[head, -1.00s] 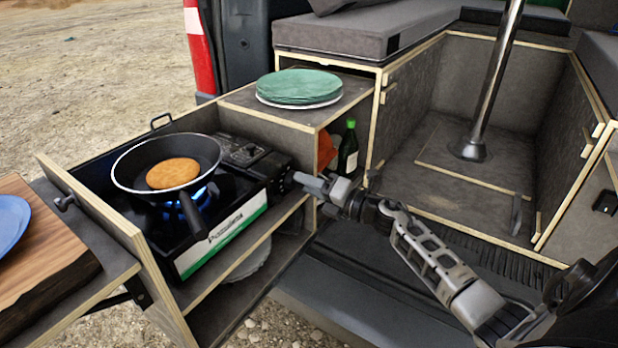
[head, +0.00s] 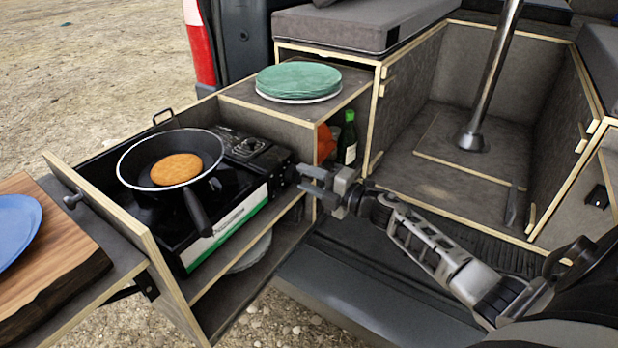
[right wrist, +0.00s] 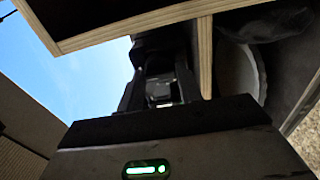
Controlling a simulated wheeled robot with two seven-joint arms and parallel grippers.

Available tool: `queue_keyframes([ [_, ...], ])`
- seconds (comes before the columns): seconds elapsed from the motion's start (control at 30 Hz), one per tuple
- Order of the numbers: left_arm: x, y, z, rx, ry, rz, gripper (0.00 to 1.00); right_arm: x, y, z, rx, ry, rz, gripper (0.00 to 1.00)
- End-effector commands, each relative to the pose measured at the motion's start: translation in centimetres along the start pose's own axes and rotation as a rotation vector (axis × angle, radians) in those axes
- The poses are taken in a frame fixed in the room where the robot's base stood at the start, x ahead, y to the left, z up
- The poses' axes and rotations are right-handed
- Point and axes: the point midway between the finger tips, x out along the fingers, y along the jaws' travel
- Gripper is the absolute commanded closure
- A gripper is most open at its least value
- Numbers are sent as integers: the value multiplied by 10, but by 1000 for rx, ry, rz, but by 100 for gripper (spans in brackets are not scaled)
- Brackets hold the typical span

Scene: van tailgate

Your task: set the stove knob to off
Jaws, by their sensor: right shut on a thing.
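The portable gas stove (head: 227,222) sits in the pulled-out drawer, with a black pan (head: 150,189) on it. No blue flame shows under the pan. The dark stove knob (head: 291,174) is at the stove's right front end, mostly hidden by my right gripper (head: 300,175). That gripper is shut on the knob, its arm reaching in from the right. In the right wrist view, my gripper's fingers (right wrist: 160,88) close around a dark part; the knob's marking cannot be read. My left gripper is not in view.
A pancake (head: 176,170) lies in the pan. Green plates (head: 298,80) stand on the cabinet behind, and a bottle (head: 347,143) stands in the niche below. A wooden board (head: 60,262) with a blue plate (head: 14,228) is at the left. The drawer's wooden edges surround the stove.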

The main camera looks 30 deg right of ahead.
Motion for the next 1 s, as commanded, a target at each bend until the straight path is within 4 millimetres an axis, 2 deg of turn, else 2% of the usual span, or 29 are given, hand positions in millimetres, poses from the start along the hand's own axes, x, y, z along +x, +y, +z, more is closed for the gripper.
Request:
queue_keyframes([
  [0.3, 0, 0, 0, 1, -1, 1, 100, 0, -1, 0, 6, 0, -1, 88],
  [0.33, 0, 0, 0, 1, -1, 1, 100, 0, -1, 0, 6, 0, -1, 59],
  [0.4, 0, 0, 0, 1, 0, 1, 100, 0, -1, 0, 5, 0, -1, 43],
  [0.77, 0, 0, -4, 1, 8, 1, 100, -5, -1, 0, 3, 0, -1, 43],
  [0.87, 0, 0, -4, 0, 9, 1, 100, -18, -2, 0, 2, -1, -4, 43],
  [1.0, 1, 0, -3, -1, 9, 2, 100, -47, -3, 0, 2, 0, -6, 43],
])
